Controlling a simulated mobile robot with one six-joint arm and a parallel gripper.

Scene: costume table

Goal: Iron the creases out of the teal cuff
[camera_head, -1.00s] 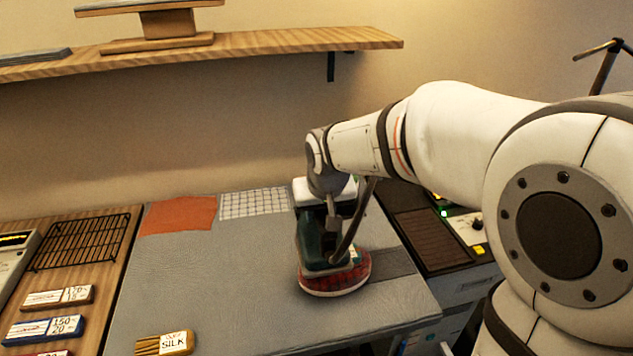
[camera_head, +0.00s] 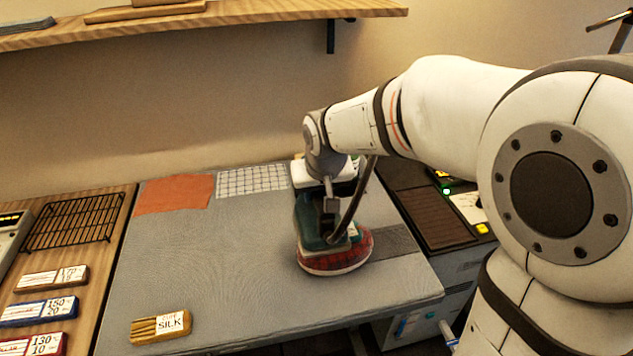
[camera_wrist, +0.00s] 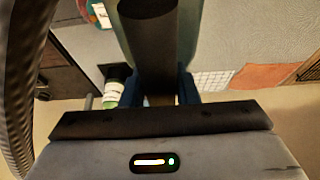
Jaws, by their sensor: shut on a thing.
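My gripper (camera_head: 330,207) is shut on the handle of a teal-bodied thing (camera_head: 309,222), which looks like an iron. In the wrist view its dark round handle (camera_wrist: 154,40) runs between my fingers. The teal body sits over a red plaid, rounded pad (camera_head: 347,259) with a pale lower edge, on the grey tabletop. My gripper and the teal body hide much of the pad's top. I cannot make out a separate teal cuff or its creases, nor whether the teal body touches the pad.
An orange cloth (camera_head: 173,194) and a white checked cloth (camera_head: 251,178) lie at the back of the grey table (camera_head: 230,265). A yellow SILK block (camera_head: 161,326) is at front left. Labelled blocks (camera_head: 38,311) and a black wire rack (camera_head: 73,221) are left.

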